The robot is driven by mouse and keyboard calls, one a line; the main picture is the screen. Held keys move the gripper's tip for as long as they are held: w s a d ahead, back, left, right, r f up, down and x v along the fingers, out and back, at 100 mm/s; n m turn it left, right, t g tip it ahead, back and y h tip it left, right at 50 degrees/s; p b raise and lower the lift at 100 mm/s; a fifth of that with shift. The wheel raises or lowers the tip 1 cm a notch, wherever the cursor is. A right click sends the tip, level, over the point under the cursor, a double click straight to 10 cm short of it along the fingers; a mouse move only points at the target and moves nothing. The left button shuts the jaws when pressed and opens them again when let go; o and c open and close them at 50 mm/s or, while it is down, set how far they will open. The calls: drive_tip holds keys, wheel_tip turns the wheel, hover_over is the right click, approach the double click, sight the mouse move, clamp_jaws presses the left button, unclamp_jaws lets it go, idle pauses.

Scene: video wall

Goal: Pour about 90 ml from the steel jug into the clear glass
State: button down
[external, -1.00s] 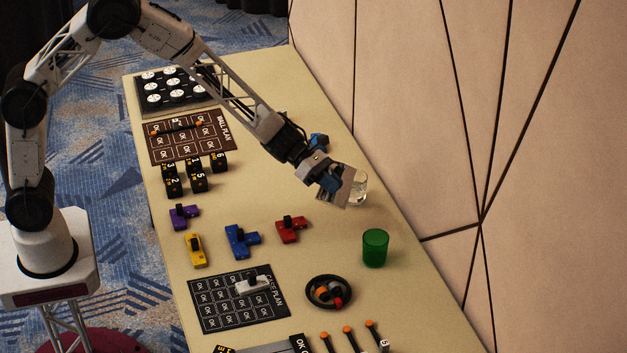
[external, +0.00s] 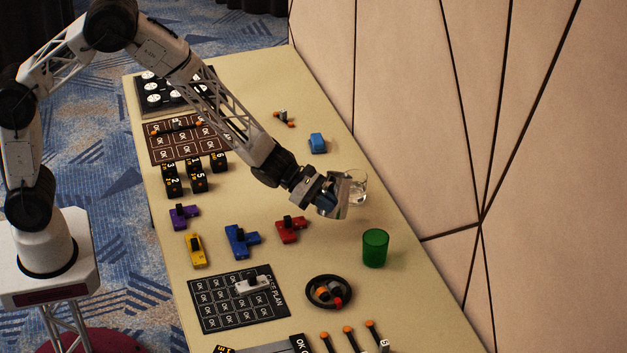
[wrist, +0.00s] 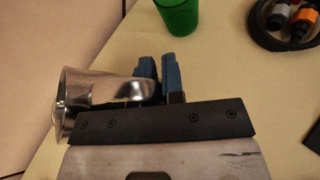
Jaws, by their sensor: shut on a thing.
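The steel jug (external: 338,198) is in my gripper (external: 326,194), above the table and close in front of the clear glass. In the wrist view the shiny jug (wrist: 95,88) lies to the left of the blue fingers of my gripper (wrist: 160,78), which are shut on it. The jug looks tilted, but how far is hard to tell. The clear glass (external: 359,187) stands upright behind and to the right of the jug in the external view, partly hidden. I cannot tell its liquid level or see any stream.
A green cup (external: 375,248) stands nearer the front, by the wall-side edge. A small blue object (external: 317,143) lies behind the arm.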

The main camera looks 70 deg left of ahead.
drive_tip(key=shift+s+d+f+m+t+y+b, duration=0.15)
drive_tip(key=shift+s+d+f+m+t, duration=0.15)
drive_tip(key=shift+f, duration=0.3)
drive_tip(key=shift+s+d+f+m+t+y+b, duration=0.2)
drive_tip(key=shift+f+m, duration=0.15)
drive_tip(key=shift+f, duration=0.3)
drive_tip(key=shift+s+d+f+m+t+y+b, duration=0.1)
drive_tip(key=shift+s+d+f+m+t+y, duration=0.1)
drive_tip(key=shift+f+m, duration=0.3)
drive_tip(key=shift+s+d+f+m+t, duration=0.1)
drive_tip(key=shift+s+f+m+t, duration=0.05)
drive_tip(key=shift+f+m+t, duration=0.2)
drive_tip(key=shift+d+f, duration=0.1)
